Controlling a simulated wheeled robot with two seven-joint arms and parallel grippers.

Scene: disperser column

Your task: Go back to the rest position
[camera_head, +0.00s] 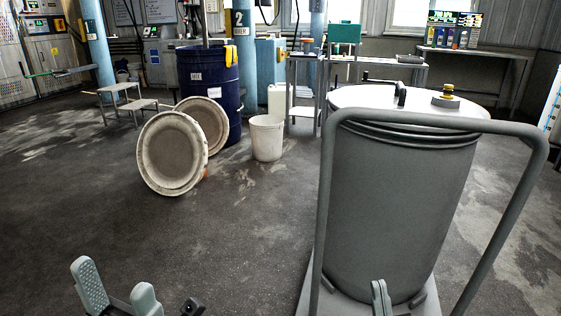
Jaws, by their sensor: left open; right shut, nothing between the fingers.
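My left gripper (117,293) shows at the bottom left, low over the bare floor. Its two grey fingers stand apart with nothing between them. My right gripper (380,299) shows at the bottom edge, in front of the grey vessel (400,200). Its fingers are together and hold nothing. Whether it touches the vessel cannot be told. The vessel stands upright on a low base (428,303) behind a grey tube handle (322,210). Both arms are mostly out of view.
Two round lids (172,153) lean against a blue drum (229,110). A white bucket (267,138) stands beside it. A small step stool (130,104) is further left. Benches (490,53) line the back. The floor (70,210) at front left is clear.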

